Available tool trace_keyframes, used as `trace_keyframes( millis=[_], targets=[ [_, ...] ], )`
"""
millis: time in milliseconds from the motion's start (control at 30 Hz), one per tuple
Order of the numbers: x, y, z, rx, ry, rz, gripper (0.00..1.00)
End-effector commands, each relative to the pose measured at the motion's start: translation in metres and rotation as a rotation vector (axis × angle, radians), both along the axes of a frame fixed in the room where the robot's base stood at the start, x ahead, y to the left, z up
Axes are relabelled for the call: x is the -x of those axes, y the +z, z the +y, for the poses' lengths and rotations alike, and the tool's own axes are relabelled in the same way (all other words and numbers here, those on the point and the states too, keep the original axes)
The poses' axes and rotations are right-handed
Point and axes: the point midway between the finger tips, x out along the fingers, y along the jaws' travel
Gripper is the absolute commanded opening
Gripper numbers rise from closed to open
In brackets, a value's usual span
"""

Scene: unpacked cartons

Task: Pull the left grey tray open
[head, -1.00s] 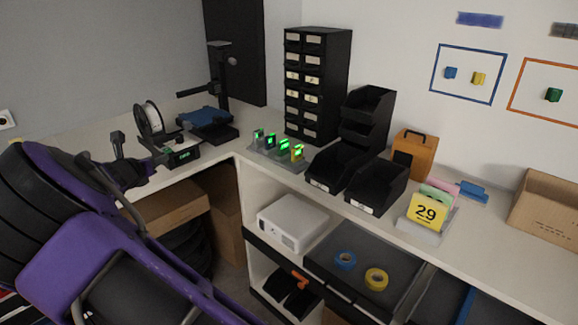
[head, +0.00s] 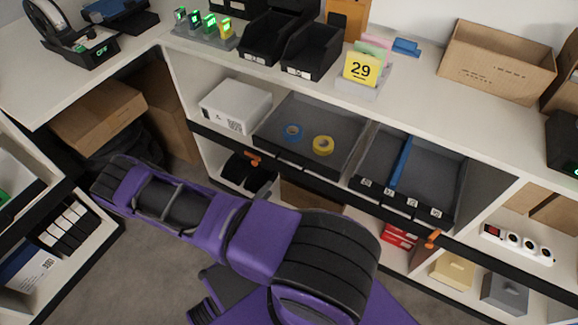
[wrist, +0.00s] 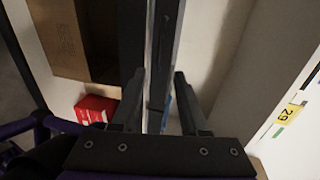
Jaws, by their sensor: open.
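The left grey tray (head: 318,114) sits in the middle shelf bay, in the head view. A blue tape roll (head: 293,132) and a yellow tape roll (head: 323,145) lie in it. My purple arm crosses in front of the shelving and my gripper is not clearly visible there. In the wrist view my gripper (wrist: 160,72) is open, with its fingers apart. A long dark bar (wrist: 158,40) runs between and beyond the fingers. I cannot tell if it is the tray's front edge, or whether the fingers touch it.
A second grey tray with a blue divider (head: 400,160) is to the right. A white box (head: 235,105) is left of the tray. Red boxes (head: 398,236) are below; the wrist view shows one (wrist: 95,107).

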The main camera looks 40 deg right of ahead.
Motion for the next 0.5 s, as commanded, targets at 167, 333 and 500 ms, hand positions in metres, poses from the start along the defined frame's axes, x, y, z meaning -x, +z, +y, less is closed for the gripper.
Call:
trace_keyframes(
  millis=[167, 333, 500],
  targets=[
    [-0.014, -0.008, -0.036, 0.0, -0.003, -0.002, 0.44],
    [-0.029, -0.016, -0.071, 0.001, -0.004, -0.004, 0.44],
    [-0.042, -0.024, -0.102, -0.001, -0.005, -0.003, 0.44]
  ],
)
